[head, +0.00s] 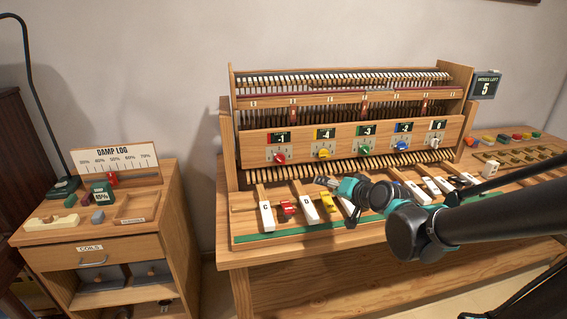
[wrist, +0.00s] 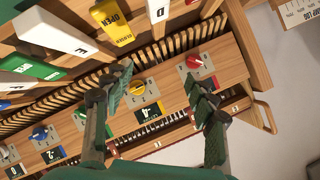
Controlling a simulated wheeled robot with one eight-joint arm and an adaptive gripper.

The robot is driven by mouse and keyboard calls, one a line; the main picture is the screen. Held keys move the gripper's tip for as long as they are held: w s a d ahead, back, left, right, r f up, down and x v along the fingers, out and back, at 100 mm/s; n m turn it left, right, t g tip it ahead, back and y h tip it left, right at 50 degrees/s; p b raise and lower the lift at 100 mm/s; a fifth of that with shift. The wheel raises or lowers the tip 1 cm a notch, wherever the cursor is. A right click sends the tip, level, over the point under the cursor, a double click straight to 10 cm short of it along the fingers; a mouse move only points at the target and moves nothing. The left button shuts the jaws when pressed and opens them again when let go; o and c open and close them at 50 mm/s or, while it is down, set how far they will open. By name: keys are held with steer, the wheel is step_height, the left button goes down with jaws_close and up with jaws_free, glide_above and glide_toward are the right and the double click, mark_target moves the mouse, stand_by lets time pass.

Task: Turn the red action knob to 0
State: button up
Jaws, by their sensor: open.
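The red knob (head: 279,157) is the leftmost in a row of coloured knobs on the wooden piano panel. A small dark display (head: 281,137) sits above it; its number is too small to read surely. In the wrist view, turned about, the red knob (wrist: 194,61) shows just beyond the tip of the right finger. My gripper (head: 321,181) is in front of the panel, below and right of the red knob. In the wrist view my gripper (wrist: 160,80) is open and empty, with the yellow knob (wrist: 136,87) beside its left finger.
Green (head: 363,145), blue (head: 401,145) and white (head: 434,142) knobs continue rightward. A sign (head: 485,85) reads "moves left 5". Piano keys (head: 266,214) and coloured blocks lie below the panel. A damp log cabinet (head: 150,249) stands at left.

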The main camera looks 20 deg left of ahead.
steer(key=y, duration=0.2)
glide_toward(281, 161)
steer(key=shift+m+t, duration=0.3)
steer(key=shift+m, duration=0.1)
steer(key=x, duration=0.8)
steer(key=shift+a+f, duration=0.15)
steer(key=shift+f, duration=0.1)
steer(key=c, duration=1.2)
